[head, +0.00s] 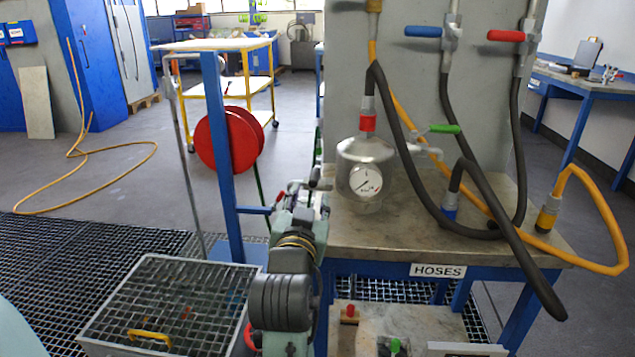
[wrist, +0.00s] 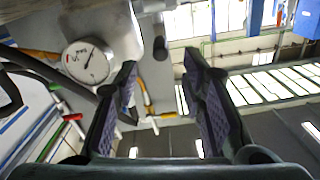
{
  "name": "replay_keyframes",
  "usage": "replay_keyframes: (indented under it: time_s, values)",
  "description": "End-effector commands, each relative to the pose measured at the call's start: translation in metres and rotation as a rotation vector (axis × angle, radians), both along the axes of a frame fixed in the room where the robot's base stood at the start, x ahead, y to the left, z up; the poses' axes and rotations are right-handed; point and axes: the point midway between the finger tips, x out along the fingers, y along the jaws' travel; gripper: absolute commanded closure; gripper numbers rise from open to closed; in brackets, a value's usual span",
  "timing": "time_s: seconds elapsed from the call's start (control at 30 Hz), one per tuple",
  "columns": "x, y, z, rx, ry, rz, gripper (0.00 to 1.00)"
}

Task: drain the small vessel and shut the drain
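The small vessel (head: 352,155) is a grey, rounded body with a round dial gauge (head: 366,182) on its front. It stands on the bench, with a red-collared hose fitting (head: 367,115) on top. A valve with a green lever (head: 444,128) sits at its right, the lever roughly level. In the wrist view the vessel (wrist: 118,30) and gauge (wrist: 88,61) are at the upper left. A dark round knob (wrist: 160,48) shows beside it there. My gripper (wrist: 160,68) is open, with nothing held between its fingers. In the head view it is near the vessel's left side, partly hidden by my arm.
Black and yellow hoses hang over the bench (head: 400,243). Blue (head: 423,31) and red (head: 506,36) valve levers are above. A grating-topped box (head: 165,300) with a yellow handle stands at lower left. A blue post with a red reel (head: 222,140) is left of my arm.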

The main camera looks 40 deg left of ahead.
Motion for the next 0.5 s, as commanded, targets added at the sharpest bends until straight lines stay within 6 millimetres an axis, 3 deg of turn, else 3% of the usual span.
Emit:
replay_keyframes:
  time_s: [0.3, 0.5]
  values:
    - [0.051, 0.032, 0.002, 0.000, 0.001, 0.001, 0.63]
    - [0.070, 0.043, 0.001, 0.001, -0.001, 0.001, 0.63]
